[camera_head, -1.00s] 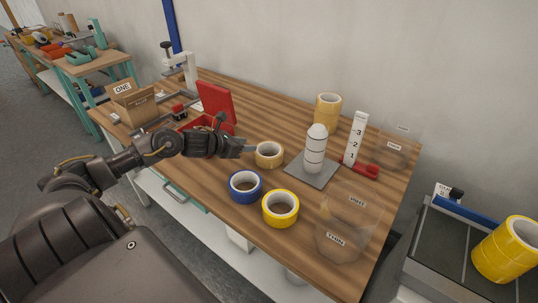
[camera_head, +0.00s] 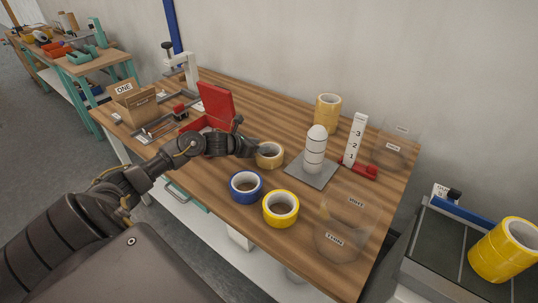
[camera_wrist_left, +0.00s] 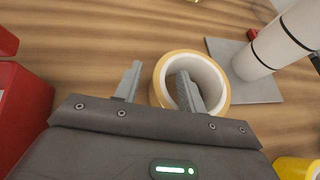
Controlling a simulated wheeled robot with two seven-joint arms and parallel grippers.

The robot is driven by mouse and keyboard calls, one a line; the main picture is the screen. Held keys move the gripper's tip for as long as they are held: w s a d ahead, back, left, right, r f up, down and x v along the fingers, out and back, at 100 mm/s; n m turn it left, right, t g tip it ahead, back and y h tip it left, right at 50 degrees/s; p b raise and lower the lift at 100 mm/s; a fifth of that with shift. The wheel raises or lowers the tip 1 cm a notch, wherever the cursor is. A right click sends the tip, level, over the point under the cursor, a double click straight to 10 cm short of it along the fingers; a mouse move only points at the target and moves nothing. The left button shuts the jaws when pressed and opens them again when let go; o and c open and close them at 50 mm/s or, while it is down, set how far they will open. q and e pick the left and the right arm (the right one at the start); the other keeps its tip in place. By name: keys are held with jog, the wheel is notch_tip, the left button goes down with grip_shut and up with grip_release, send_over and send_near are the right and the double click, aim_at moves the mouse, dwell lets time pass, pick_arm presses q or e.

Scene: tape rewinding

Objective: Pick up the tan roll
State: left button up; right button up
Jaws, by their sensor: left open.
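The tan roll (camera_head: 271,163) lies flat on the wooden table, left of the grey plate with the white cylinder. My left gripper (camera_head: 254,148) is open at the roll's left side, its fingertips partly unclear in the head view. In the left wrist view the tan roll (camera_wrist_left: 207,77) shows its pale inner wall. There the left gripper (camera_wrist_left: 157,76) has one finger outside the roll on the left and the other over or in its hole. The roll's left wall shows between the fingers; contact cannot be told. My right gripper is not in view.
A blue roll (camera_head: 245,194) and a yellow roll (camera_head: 281,216) lie at the front. A white banded cylinder (camera_head: 315,150) stands on a grey plate (camera_head: 302,173). A red open box (camera_head: 216,100) is to the left. Stacked tan rolls (camera_head: 327,113) stand behind. Clear bins are at the right.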

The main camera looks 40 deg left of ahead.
pick_arm(q)
grip_shut()
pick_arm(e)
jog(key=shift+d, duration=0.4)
pick_arm(q)
jog(key=shift+r, duration=0.1)
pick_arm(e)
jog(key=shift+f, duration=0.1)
